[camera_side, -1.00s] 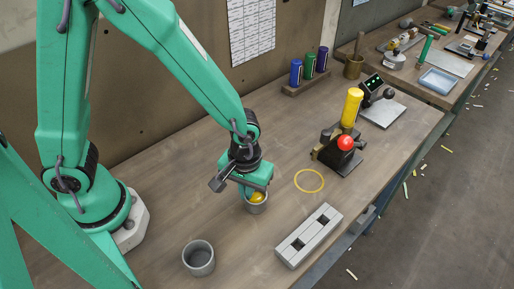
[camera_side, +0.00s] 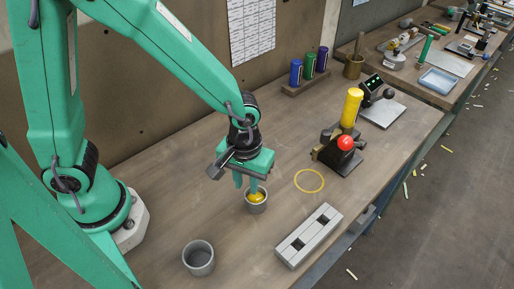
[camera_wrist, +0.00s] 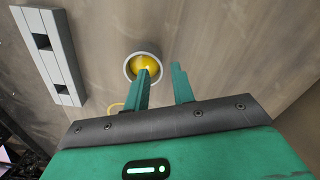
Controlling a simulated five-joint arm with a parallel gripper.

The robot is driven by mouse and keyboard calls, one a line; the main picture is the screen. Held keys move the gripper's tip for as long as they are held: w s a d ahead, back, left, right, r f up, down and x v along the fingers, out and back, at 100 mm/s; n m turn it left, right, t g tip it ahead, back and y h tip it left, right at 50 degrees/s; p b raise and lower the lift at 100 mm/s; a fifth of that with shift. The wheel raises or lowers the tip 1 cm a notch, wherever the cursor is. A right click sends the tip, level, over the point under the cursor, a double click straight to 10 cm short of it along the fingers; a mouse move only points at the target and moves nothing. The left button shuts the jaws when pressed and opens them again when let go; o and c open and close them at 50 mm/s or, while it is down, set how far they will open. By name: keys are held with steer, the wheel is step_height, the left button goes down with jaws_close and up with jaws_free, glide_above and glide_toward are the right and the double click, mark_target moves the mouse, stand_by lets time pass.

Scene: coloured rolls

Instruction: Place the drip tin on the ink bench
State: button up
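Two grey tins stand upright on the ink bench (camera_side: 160,190). The one with yellow inside (camera_side: 256,207) is near the middle, left of a thin yellow ring (camera_side: 323,185) lying on the bench; it also shows in the wrist view (camera_wrist: 129,68). The other tin (camera_side: 199,260) looks empty and is nearer the front. I cannot tell from looks which is the drip tin. My gripper (camera_side: 246,186) is open and empty, fingers pointing down just above the yellow-filled tin. In the wrist view its fingers (camera_wrist: 163,80) are apart, one overlapping that tin's rim.
A grey block with two square holes (camera_side: 309,236) lies near the front edge. A black stand with a red knob (camera_side: 345,143) and upright yellow roll (camera_side: 351,107) is to the right. Several coloured rolls (camera_side: 309,66) stand at the back. The bench left of the tins is clear.

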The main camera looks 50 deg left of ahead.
mark_target(247, 191)
step_height(247, 191, up, 8)
steer(key=shift+r, duration=0.25)
stand_by(0.7)
steer(key=s+a+r+m+t, duration=0.2)
steer(key=a+r, duration=0.3)
steer(key=a, duration=0.3)
steer(key=s+a+r+m+t, duration=0.2)
steer(key=s+a+r+t, duration=0.1)
steer(key=a+r, duration=0.3)
steer(key=shift+s+a+m+t, duration=0.3)
steer(key=shift+s+a, duration=0.05)
steer(key=shift+a, duration=0.6)
